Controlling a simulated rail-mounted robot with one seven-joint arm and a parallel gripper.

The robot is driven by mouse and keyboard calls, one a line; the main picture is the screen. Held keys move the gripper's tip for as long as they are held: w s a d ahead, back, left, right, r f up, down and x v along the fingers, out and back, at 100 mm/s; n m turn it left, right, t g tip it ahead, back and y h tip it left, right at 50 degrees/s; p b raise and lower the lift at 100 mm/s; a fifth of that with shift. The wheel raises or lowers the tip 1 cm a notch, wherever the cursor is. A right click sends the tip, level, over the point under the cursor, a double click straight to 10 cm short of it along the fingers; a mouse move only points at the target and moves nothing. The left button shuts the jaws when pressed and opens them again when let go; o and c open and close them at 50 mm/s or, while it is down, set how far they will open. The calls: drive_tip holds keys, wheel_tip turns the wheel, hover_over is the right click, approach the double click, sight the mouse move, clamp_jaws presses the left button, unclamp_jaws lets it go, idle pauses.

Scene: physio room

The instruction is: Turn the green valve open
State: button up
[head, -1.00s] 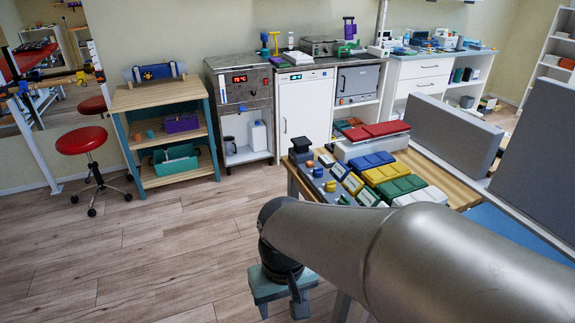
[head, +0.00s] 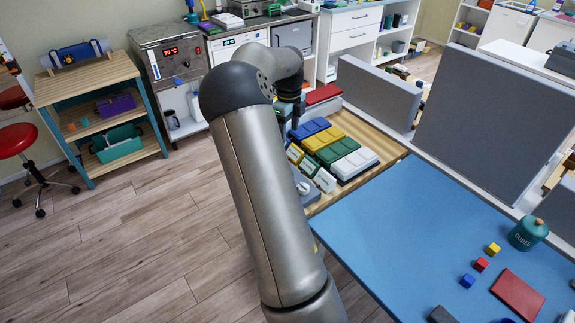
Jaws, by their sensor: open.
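I cannot make out a green valve for certain in the head view. A green block with a raised top (head: 334,148) lies in a row with blue (head: 310,128), yellow (head: 322,138) and white (head: 354,164) ones on the wooden bench (head: 385,153). A grey unit with a round knob (head: 303,188) sits at the bench's near left edge, partly behind my arm. My gripper (head: 291,113) is at the end of my dark wrist, over the far left part of the bench. It is small and partly hidden; it is open, with nothing visible in it.
A blue table (head: 420,235) on the right holds a teal jar (head: 528,233), small cubes and a red slab (head: 517,294). Grey upright panels (head: 480,120) stand behind it. A wooden shelf (head: 92,90) and red stool (head: 17,139) are at left. The floor at left is clear.

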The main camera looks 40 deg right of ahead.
wheel_tip(320, 180, down, 17)
drive_tip(key=shift+r+p, duration=0.1)
drive_tip(key=shift+p, duration=1.15)
drive_tip(key=c, duration=1)
